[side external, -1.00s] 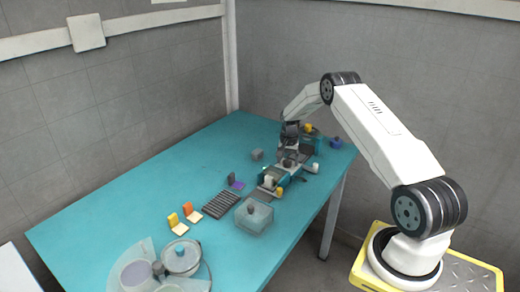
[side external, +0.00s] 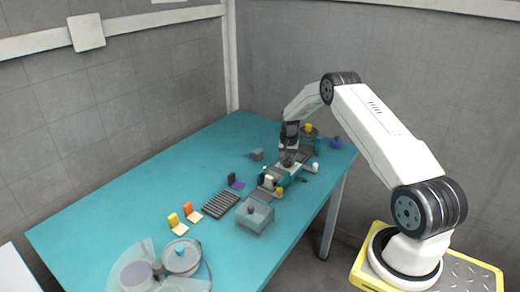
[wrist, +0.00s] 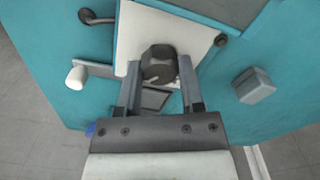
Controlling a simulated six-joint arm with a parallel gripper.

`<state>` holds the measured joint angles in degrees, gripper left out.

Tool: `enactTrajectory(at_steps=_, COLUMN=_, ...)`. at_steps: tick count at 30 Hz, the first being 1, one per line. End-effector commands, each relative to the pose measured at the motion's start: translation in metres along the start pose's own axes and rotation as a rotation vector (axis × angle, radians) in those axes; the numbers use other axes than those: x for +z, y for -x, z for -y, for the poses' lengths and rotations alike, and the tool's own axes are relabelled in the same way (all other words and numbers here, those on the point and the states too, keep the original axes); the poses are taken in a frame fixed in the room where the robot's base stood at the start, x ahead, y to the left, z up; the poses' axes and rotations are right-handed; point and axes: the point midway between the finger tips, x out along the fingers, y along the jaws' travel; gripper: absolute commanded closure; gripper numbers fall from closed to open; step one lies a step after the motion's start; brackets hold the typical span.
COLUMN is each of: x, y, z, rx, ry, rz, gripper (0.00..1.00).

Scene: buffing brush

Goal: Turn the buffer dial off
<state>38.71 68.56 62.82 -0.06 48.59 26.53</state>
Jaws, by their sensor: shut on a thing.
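A dark faceted dial knob (wrist: 158,60) stands on a pale plate (wrist: 142,25) with a teal border in the wrist view. My gripper (wrist: 160,72) has one finger on each side of the knob and is shut on it. The knob's turn position cannot be read. In the side view my gripper (side external: 290,158) points down over the teal buffer unit (side external: 291,176) and hides the knob there.
A grey block (wrist: 255,86) and a white knob (wrist: 76,78) are near my gripper. The side view shows a clear box (side external: 255,216), dark rack (side external: 221,205), orange holder (side external: 188,209) and blue knob (side external: 336,142). The table's left part is mostly clear.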

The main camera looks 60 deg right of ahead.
Motion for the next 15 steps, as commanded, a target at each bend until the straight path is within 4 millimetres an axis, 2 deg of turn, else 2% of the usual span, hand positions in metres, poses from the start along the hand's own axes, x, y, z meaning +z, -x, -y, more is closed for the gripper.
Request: enactTrajectory(at_steps=15, x=0.0000, y=0.0004, z=-0.0001, rx=0.000, ry=0.396, rz=0.002, gripper=1.00)
